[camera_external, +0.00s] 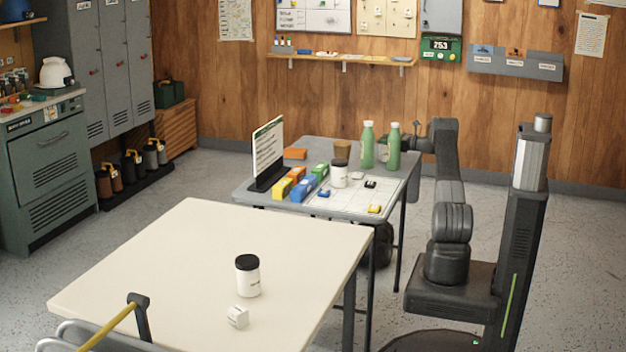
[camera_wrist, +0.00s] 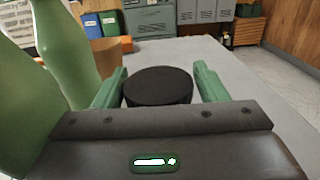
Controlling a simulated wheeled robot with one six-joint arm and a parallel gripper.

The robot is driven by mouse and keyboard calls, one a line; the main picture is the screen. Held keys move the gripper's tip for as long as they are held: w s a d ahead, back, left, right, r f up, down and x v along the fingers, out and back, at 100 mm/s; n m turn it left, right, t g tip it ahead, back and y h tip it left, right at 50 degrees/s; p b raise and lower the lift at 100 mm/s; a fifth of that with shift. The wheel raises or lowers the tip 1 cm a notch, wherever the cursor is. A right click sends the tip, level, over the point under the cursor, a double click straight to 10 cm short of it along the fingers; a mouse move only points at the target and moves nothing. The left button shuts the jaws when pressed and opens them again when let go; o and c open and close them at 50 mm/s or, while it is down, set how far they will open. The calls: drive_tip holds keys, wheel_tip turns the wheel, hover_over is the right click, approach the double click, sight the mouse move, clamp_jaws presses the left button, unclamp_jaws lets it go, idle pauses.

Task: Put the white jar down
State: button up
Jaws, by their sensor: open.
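My gripper (camera_wrist: 159,72) is open, its two green fingers on either side of a round black lid (camera_wrist: 158,86) in the wrist view. The body under that lid is hidden, so I cannot tell its colour or whether the fingers touch it. In the external view my gripper (camera_external: 406,144) is at the back right of the grey table (camera_external: 265,199), partly behind a green bottle. A white jar with a black lid (camera_external: 340,178) stands upright on the grey table. Another white jar with a black lid (camera_external: 248,281) stands on the cream table (camera_external: 170,265).
Two green bottles (camera_external: 367,146) (camera_external: 393,147) stand close to my gripper; they fill the left of the wrist view (camera_wrist: 70,50). A brown cup (camera_external: 342,147), coloured boxes (camera_external: 302,187) and a sign (camera_external: 267,152) occupy the grey table. A white block (camera_external: 238,317) lies on the cream table.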

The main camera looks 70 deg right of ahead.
drive_tip(key=s, duration=1.2)
drive_tip(key=shift+a+r, duration=0.15)
drive_tip(key=shift+a, duration=0.15)
drive_tip(key=w, duration=1.2)
drive_tip(key=shift+d, duration=0.25)
wheel_tip(320, 180, up, 4)
drive_tip(key=shift+d+r, duration=0.1)
drive_tip(key=shift+r, duration=0.1)
drive_tip(key=shift+f, duration=0.1)
